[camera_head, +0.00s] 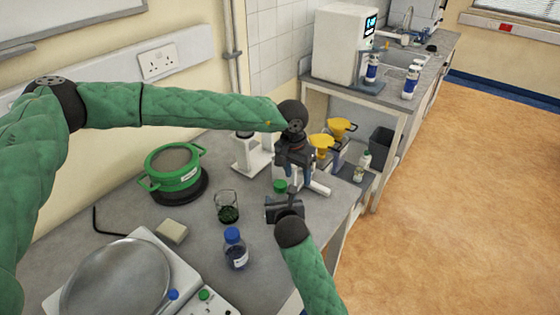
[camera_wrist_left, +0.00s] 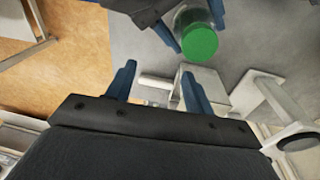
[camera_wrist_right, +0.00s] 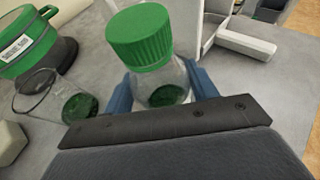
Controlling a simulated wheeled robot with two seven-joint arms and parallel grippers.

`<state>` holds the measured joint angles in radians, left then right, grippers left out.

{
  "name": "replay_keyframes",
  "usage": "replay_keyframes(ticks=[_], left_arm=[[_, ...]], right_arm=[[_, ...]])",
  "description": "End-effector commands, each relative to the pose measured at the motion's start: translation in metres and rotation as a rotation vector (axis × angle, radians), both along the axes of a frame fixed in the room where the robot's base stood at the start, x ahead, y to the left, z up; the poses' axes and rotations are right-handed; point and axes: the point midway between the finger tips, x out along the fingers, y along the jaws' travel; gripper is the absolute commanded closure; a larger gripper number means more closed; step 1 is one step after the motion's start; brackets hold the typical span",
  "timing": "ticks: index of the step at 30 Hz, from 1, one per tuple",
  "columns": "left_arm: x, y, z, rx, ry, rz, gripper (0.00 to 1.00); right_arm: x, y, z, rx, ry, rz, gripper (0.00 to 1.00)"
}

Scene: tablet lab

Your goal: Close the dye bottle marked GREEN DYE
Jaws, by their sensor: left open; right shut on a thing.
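A clear bottle (camera_wrist_right: 162,88) with dark green contents and a ribbed green cap (camera_wrist_right: 140,36) stands between the fingers of my right gripper (camera_wrist_right: 161,84), which is shut on it. The cap sits over the bottle's mouth; I cannot tell whether it is tight. No label shows on this bottle. The cap also shows in the head view (camera_head: 280,186) and in the left wrist view (camera_wrist_left: 200,41). My left gripper (camera_wrist_left: 158,86) is open and empty; in the head view (camera_head: 296,166) it is just beyond the cap, apart from it.
A beaker with green bits (camera_head: 227,207) and a blue-capped bottle (camera_head: 236,250) stand left of my right gripper. A green sieve pot (camera_head: 173,168) is behind them, a balance (camera_head: 118,280) at front left. A white stand (camera_head: 250,155) and yellow funnels (camera_head: 340,128) are near my left gripper.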

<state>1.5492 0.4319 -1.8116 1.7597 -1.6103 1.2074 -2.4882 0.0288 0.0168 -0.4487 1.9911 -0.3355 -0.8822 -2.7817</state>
Motion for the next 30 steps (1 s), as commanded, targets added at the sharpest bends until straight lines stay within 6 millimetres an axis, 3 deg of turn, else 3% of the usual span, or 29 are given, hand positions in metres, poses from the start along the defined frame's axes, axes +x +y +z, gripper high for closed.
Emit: replay_keyframes(ticks=[4,30], left_arm=[[0.001,-0.011,0.005,-0.027,0.032,0.207,0.48],[-0.007,0.000,0.022,0.020,0.170,1.431,0.48]], right_arm=[[0.000,0.000,0.000,0.000,0.000,0.001,1.00],[0.000,0.000,0.000,0.000,0.000,0.001,1.00]])
